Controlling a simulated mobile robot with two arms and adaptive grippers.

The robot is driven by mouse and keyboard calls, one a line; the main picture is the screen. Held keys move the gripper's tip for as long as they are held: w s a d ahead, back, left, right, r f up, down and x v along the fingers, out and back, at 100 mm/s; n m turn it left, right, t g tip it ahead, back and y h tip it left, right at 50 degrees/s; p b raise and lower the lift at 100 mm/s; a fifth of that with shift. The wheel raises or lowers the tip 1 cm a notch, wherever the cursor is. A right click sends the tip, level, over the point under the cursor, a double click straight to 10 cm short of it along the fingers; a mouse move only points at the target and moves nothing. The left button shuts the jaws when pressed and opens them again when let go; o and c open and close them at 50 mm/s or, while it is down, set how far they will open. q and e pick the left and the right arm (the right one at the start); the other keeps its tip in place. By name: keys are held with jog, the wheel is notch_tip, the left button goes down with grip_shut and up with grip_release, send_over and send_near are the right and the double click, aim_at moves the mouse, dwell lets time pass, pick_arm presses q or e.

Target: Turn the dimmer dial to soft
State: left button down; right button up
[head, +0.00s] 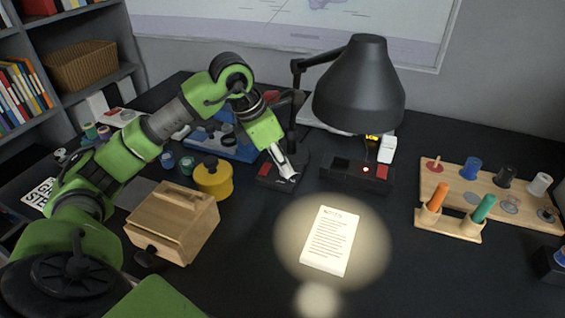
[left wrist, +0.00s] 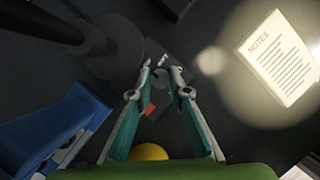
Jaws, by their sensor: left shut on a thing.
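The dimmer (head: 264,183) is a low dark box with a red mark, standing on the black desk by the lamp base. My left gripper (head: 289,174) reaches down onto it from above. In the left wrist view my two fingers (left wrist: 160,75) are shut on the small grey dimmer dial (left wrist: 161,80), with a red patch on the box beside the left finger. The fingers hide much of the dial in the head view, and I cannot read its setting. My right gripper is not in view.
A black desk lamp (head: 358,90) arches close on the right, lighting a notes sheet (head: 330,240). Another dark box (head: 345,178) stands right of the dimmer. A yellow pot (head: 213,181), wooden box (head: 172,222) and blue tray (head: 232,148) stand left. A wooden peg board (head: 463,184) is at right.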

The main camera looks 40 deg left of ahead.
pick_arm(q)
jog(key=shift+m, duration=0.4)
jog(key=m+p, duration=0.1)
jog(key=m, duration=0.1)
jog(key=m+g+h+p, duration=0.1)
jog(key=m, duration=0.2)
jog(key=shift+w+a+r+g+h, duration=0.15)
jog(key=shift+w+g+h, duration=0.05)
jog(key=shift+g+h, duration=0.1)
jog(key=shift+m+g+p, duration=0.3)
jog(key=shift+m+p, duration=0.15)
jog(key=shift+m, duration=0.35)
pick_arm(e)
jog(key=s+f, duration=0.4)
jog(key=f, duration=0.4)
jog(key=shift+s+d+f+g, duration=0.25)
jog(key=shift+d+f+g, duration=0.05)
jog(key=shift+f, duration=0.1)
pick_arm(q)
jog(key=c, duration=1.9)
grip_release()
jog(key=v, duration=1.1)
jog(key=shift+a+r, duration=0.3)
jog(key=shift+r, duration=0.05)
